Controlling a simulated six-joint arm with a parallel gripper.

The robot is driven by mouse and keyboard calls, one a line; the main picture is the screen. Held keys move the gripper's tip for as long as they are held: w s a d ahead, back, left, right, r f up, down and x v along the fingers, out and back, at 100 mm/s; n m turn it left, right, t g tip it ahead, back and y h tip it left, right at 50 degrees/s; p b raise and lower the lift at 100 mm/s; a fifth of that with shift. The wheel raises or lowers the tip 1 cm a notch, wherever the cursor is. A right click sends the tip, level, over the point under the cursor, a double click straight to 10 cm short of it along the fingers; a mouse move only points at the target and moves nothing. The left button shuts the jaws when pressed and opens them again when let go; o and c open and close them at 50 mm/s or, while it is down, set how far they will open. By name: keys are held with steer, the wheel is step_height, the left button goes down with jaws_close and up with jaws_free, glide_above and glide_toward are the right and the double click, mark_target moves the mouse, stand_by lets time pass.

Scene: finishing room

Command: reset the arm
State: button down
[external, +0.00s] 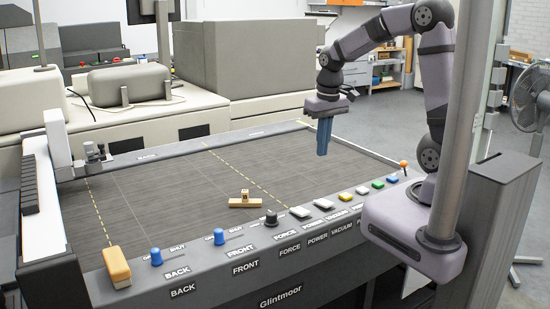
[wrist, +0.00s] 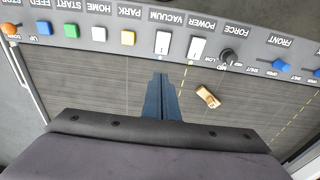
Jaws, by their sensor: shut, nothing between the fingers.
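My gripper (external: 324,136) hangs over the right part of the dark work surface (external: 140,200), well above it, with its blue fingers pointing down. The fingers are shut with nothing between them. In the wrist view the gripper (wrist: 160,78) shows as blue fingers held together, and the bed and the button panel lie beyond them. A small wooden block piece (external: 245,202) lies on the surface near the front panel, left of my gripper and apart from it. It also shows in the wrist view (wrist: 208,96).
The front panel (external: 200,282) carries blue knobs, a black force knob (external: 271,218), white, yellow, green and blue buttons, and an orange-tipped lever (external: 403,164). A tan block (external: 117,266) sits at its left end. A metal post (external: 472,120) stands right of the arm. Most of the bed is clear.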

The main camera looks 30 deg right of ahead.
steer(key=s+d+f, duration=0.2)
steer(key=s+f, duration=0.1)
steer(key=s, duration=0.3)
steer(key=s+d+f+g, duration=0.1)
steer(key=s+d+f, duration=0.1)
steer(key=s+f, duration=0.2)
steer(key=s, duration=0.3)
steer(key=shift+s+d+f, duration=0.25)
steer(key=shift+s, duration=0.05)
stand_by(1.0)
